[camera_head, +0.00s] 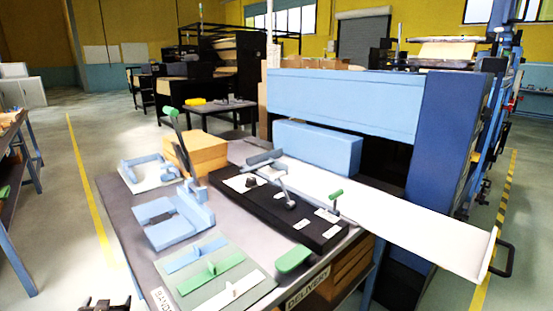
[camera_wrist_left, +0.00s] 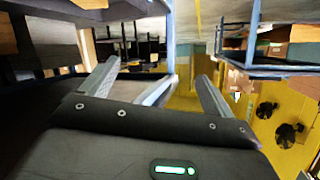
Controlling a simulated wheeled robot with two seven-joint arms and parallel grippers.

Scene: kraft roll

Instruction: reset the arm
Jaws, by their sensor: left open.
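My left gripper (camera_head: 106,304) shows only as a small dark piece at the bottom left edge of the head view, beside the workbench. In the left wrist view its two grey fingers stand apart with nothing held between them (camera_wrist_left: 158,70). That view looks tilted or upside down, with yellow wall low on the right. My right gripper is in neither view.
The workbench (camera_head: 120,215) carries light-blue fixtures (camera_head: 172,218), a black plate (camera_head: 270,205) with levers, a green-handled lever (camera_head: 172,114) and a wooden block (camera_head: 196,153). A blue machine (camera_head: 345,104) with a white chute (camera_head: 400,217) stands right. Floor left of the bench is clear.

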